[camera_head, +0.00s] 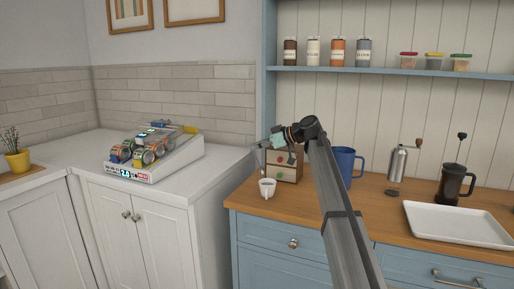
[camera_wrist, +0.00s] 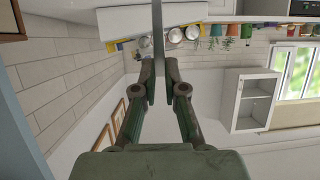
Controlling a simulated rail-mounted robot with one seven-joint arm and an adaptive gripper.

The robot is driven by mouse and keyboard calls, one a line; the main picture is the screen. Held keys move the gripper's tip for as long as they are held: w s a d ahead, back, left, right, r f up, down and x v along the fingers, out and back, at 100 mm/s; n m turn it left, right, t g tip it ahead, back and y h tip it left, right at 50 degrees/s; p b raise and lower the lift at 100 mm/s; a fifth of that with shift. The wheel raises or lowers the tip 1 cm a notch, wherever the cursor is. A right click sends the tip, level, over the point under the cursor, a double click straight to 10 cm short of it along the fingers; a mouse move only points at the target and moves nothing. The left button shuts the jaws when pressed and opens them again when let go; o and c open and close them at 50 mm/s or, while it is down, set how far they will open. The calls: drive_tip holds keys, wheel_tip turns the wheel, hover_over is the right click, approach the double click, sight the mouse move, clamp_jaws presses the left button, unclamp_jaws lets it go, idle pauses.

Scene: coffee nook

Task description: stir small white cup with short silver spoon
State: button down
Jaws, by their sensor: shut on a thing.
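The small white cup (camera_head: 267,188) stands upright on the wooden counter near its left front corner, in the head view. My gripper (camera_head: 268,142) is above the cup and clear of it, in front of the small drawer box. In the wrist view my gripper (camera_wrist: 160,82) is shut on a thin grey strip, the short silver spoon (camera_wrist: 158,30), which runs up out of the frame. The spoon's far end is cut off there and is too small to make out clearly in the head view. The inside of the cup is mostly hidden.
A small wooden drawer box (camera_head: 287,172) stands just behind the cup. A blue mug (camera_head: 344,166), a grinder (camera_head: 398,163), a French press (camera_head: 452,185) and a white tray (camera_head: 458,225) stand farther right. A shelf (camera_head: 390,71) with jars is above. Bare counter lies right of the cup.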

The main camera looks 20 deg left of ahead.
drive_tip(key=shift+r, duration=0.1)
drive_tip(key=shift+r+p, duration=0.8)
drive_tip(key=shift+r, duration=1.6)
